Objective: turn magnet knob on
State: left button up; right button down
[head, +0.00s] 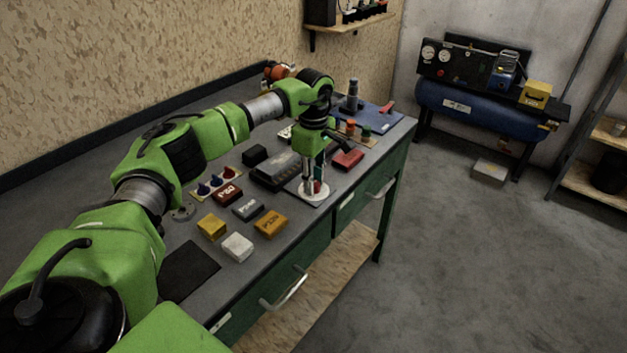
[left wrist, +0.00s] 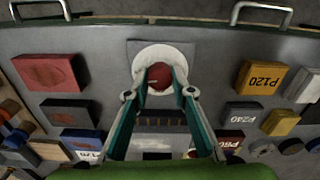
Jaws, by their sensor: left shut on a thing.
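The magnet knob (head: 317,187) is red and sits on a white round base (head: 314,200) near the front edge of the bench. In the left wrist view the red knob (left wrist: 159,75) lies between my fingertips, with the white base (left wrist: 147,55) around it on a grey plate. My left gripper (head: 314,185) points straight down and is shut on the knob. The fingers partly hide the knob in the head view. My right gripper is out of view.
Labelled blocks, including a yellow one (head: 270,224) and a white one (head: 237,247), lie left of the knob. A red block (head: 347,159) lies to its right and a dark block (head: 277,171) behind. Drawer handles (head: 284,289) project from the green bench front.

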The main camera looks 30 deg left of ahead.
pick_arm(q)
jog(key=shift+m, duration=0.5)
jog(key=o, duration=1.1)
jog(key=shift+o, duration=0.2)
jog(key=shift+r, duration=0.1)
notch_tip(320, 180, up, 12)
jog(key=shift+d+f, duration=0.1)
jog(key=shift+f, duration=0.1)
